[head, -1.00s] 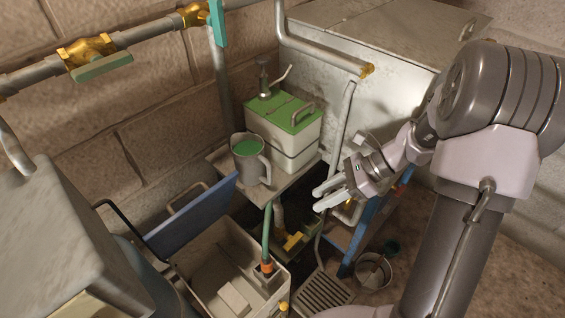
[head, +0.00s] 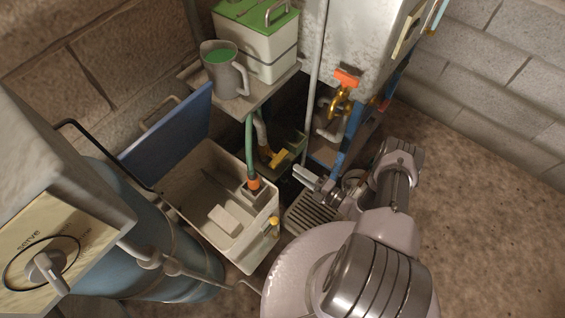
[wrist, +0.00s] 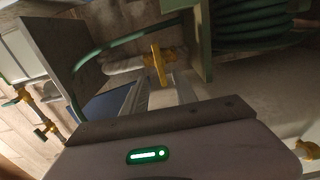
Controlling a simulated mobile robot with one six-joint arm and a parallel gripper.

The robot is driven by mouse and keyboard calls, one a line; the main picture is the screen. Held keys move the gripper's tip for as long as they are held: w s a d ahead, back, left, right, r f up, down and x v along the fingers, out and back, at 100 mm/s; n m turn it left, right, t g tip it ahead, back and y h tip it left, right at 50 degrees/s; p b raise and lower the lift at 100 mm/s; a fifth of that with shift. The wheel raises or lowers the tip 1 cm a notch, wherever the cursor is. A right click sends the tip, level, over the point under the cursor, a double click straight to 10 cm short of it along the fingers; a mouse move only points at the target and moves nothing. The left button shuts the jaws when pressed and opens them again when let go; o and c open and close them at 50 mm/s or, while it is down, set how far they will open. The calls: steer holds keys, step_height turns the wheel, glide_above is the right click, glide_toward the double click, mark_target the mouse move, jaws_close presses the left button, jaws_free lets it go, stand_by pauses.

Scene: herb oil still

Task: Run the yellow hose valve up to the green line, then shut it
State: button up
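The yellow hose valve (head: 280,158) sits low under the shelf, on a pale pipe beside the green hose. In the wrist view its yellow handle (wrist: 158,60) is upright, just beyond my fingertips. My gripper (head: 303,175) is low, right of the valve. In the wrist view my gripper (wrist: 160,88) has two fingers apart with nothing between them; I see no contact with the handle. The green hose (head: 250,145) runs down to an orange fitting (head: 254,183) in the beige tub (head: 180,182). I cannot make out a green line on the tub.
A shelf (head: 262,96) with a grey jug (head: 223,75) and a green-lidded box (head: 265,50) is above the valve. A red-handled tap (head: 346,78) and blue post (head: 350,145) stand behind my gripper. The floor at right is clear.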

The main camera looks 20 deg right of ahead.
mark_target(279, 159)
steer(key=b+x, duration=0.1)
steer(key=x, duration=0.7)
jaws_close()
